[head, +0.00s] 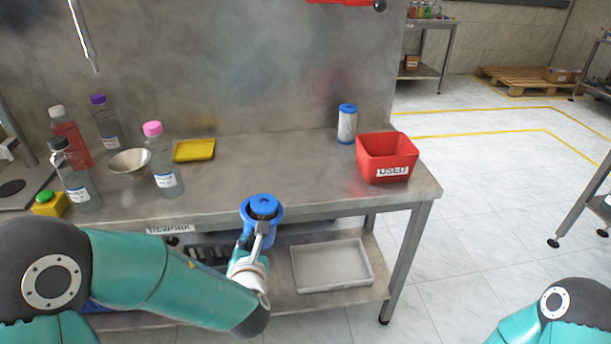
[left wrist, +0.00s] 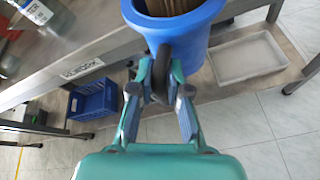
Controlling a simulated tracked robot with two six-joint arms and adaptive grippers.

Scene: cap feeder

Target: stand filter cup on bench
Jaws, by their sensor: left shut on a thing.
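My left gripper (head: 261,236) is shut on the filter cup (head: 246,220), a blue round cup with a wide rim. The cup is held in front of the bench's front edge, its open top facing up toward the head camera. The grey metal bench (head: 285,165) lies behind the cup. My right gripper is outside the views.
A white filter cartridge with blue ends (head: 347,126) stands on the bench beside a red "USED" bin (head: 372,165). Bottles, a bowl (head: 129,162) and a yellow tray (head: 194,150) are at left. The bench's middle is clear. A grey tray (head: 300,277) sits on the lower shelf.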

